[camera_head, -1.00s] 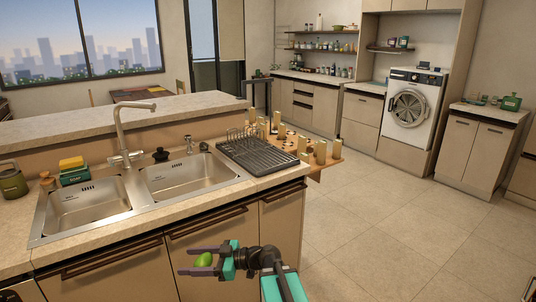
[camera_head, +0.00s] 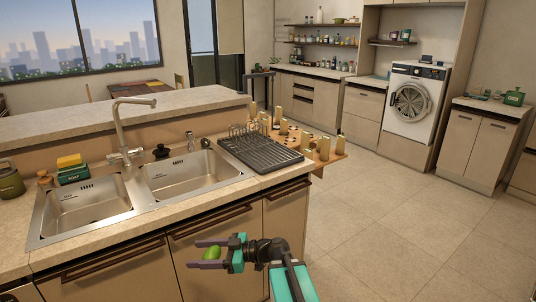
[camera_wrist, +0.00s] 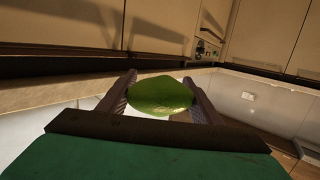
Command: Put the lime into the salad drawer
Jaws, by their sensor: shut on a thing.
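The green lime (camera_head: 212,253) is held between the two dark fingers of my gripper (camera_head: 207,254) in the head view. The gripper is shut on it, in front of the cabinet doors below the sink counter. In the wrist view the lime (camera_wrist: 162,96) fills the gap between the fingertips (camera_wrist: 160,95), touching both sides. No salad drawer can be made out in either view.
The sink counter (camera_head: 225,207) runs along the left with two basins and a dish rack (camera_head: 262,150). A board with wooden pieces (camera_head: 320,155) juts past the counter's end. A washing machine (camera_head: 413,100) stands at the back right. The tiled floor (camera_head: 400,220) at right is clear.

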